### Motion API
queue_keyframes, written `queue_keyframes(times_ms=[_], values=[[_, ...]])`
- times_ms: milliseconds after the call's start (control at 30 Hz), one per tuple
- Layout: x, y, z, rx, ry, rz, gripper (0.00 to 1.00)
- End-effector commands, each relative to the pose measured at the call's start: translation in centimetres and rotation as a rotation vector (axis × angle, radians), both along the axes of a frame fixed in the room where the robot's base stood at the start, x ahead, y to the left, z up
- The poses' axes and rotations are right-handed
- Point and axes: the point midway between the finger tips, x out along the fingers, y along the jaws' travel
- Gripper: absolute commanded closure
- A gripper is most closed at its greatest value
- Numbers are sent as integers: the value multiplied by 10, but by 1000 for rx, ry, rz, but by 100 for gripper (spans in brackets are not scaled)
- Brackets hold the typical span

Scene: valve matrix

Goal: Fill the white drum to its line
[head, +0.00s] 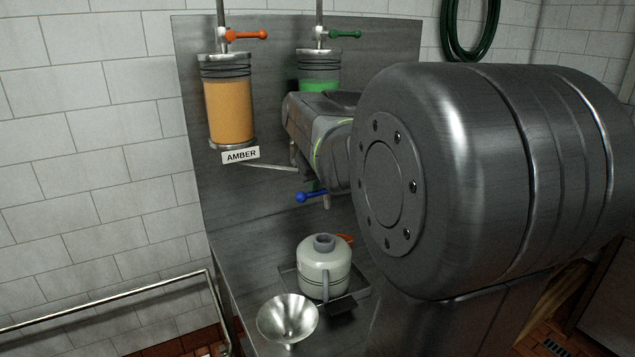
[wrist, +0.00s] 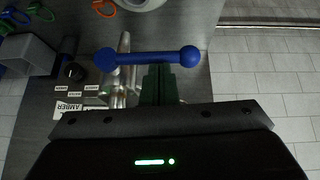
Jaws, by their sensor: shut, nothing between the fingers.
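The white drum (head: 323,272) stands upright on a shallow dark tray on the steel bench, below the valves; its line and fill level cannot be made out. The amber cylinder (head: 230,110) has an orange lever (head: 247,34). The green-filled cylinder (head: 320,84) has a green lever (head: 344,34) and is partly hidden by my arm. A blue lever (head: 312,195) sits lower, above the drum. In the wrist view, my gripper (wrist: 158,80) is shut and empty, its tips right at the blue lever (wrist: 150,57); whether they touch is unclear.
A steel funnel (head: 288,318) stands in front of the drum. A rail (head: 110,300) runs at the left. In the wrist view, a grey open box (wrist: 28,58), a black knob (wrist: 75,72) and an AMBER label (wrist: 68,108) lie left of my gripper. My arm hides the panel's right side.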

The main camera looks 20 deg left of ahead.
Motion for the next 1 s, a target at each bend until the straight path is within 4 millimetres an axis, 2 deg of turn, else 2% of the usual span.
queue_keyframes(times_ms=[367,733,1000], values=[[-3,3,-10,-62,-69,3,100],[-8,7,-34,-245,-274,4,100],[-7,6,-44,-238,-266,-1,100]])
